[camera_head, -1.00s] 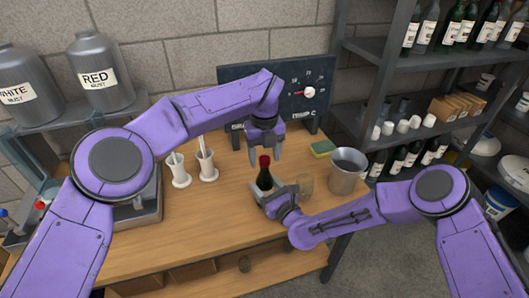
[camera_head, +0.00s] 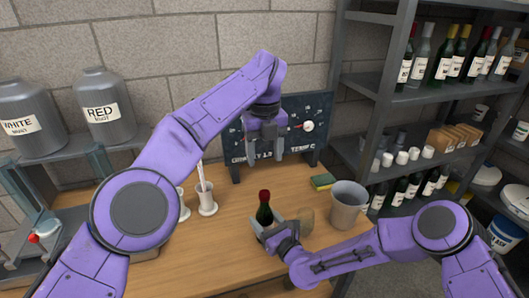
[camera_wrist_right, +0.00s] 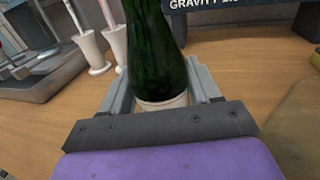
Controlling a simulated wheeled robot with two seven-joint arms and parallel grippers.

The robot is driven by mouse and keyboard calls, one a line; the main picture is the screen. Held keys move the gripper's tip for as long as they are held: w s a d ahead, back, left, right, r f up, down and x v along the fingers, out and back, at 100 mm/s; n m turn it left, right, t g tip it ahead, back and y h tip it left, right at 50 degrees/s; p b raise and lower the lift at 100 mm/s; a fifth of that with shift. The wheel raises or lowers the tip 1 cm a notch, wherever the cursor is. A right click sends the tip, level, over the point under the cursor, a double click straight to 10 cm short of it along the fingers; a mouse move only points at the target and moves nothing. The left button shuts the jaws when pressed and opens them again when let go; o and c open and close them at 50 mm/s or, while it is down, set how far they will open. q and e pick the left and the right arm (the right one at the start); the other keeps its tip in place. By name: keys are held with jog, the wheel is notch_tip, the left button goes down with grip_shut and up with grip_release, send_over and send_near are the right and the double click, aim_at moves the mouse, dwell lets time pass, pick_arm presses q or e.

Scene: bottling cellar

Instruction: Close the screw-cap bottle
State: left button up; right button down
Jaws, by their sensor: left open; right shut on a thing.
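The green bottle (camera_head: 264,216) with a red top (camera_head: 264,195) stands upright on the wooden bench. My right gripper (camera_head: 272,230) is shut on the bottle low on its body. In the right wrist view the bottle (camera_wrist_right: 157,50) stands between the fingers of my right gripper (camera_wrist_right: 162,90), with a pale label band just above the palm. My left gripper (camera_head: 264,150) is open and empty, well above and behind the bottle top, in front of the dark gauge board. Whether the red top is a separate cap cannot be told.
A metal bucket (camera_head: 347,208) and a tan object (camera_head: 306,221) stand to the right of the bottle. A sponge (camera_head: 323,181) lies behind. White holders (camera_head: 207,203) stand to the left. The gauge board (camera_head: 305,135) rises at the back. Bench between holders and bottle is clear.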

jog(key=shift+c, duration=0.8)
grip_release()
jog(key=shift+s+d+f, duration=0.1)
jog(key=shift+s+d, duration=0.1)
jog(key=shift+s, duration=0.05)
jog(key=b+v, duration=0.3)
jog(key=v, duration=0.6)
jog(key=shift+s+d, duration=0.2)
jog(key=shift+s, duration=0.2)
